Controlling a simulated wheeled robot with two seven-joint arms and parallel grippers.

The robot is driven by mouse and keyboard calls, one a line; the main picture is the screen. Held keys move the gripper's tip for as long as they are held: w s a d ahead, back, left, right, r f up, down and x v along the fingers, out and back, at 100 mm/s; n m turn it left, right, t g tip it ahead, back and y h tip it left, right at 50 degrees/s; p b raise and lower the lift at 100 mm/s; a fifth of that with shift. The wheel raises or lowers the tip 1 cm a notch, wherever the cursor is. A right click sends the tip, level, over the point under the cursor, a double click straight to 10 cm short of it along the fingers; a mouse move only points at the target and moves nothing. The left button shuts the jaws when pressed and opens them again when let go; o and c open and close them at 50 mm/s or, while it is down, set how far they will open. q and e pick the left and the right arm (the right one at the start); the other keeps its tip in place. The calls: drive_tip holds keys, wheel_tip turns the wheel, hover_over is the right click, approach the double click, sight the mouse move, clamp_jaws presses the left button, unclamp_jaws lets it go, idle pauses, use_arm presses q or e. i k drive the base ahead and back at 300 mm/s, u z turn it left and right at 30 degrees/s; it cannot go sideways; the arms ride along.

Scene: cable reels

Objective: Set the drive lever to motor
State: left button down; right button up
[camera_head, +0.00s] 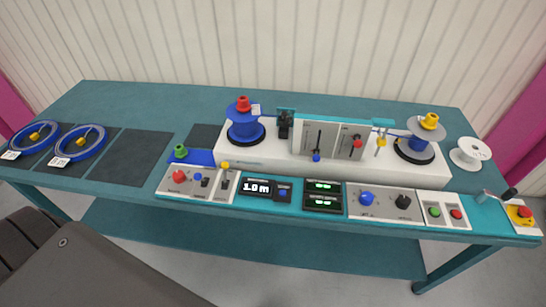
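Several levers show, and I cannot read which is labelled drive. On the white housing, a plate carries a slot lever with a blue knob (316,158) at its lower end and a slot lever with a red knob (357,143) to its right. On the front left panel, a slot lever has a yellow knob (225,165) at the top of its slot. A green-knobbed lever (180,151) stands behind that panel. A crank handle (509,193) is at the right end. Neither of my grippers is in view.
The teal table (120,100) carries a blue reel (245,130) and a grey-flanged reel (428,127). A white spool (470,152) lies right. Blue cable coils (78,155) lie left beside an empty dark mat (130,160). A red stop button (525,212) is far right.

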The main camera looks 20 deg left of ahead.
sight(197, 176)
drive_tip(key=u, duration=1.85)
drive_tip(key=k, duration=0.8)
drive_tip(key=u, duration=0.55)
drive_tip(key=k, duration=0.55)
drive_tip(key=u, duration=0.65)
drive_tip(key=i, duration=1.15)
drive_tip(key=z, duration=0.65)
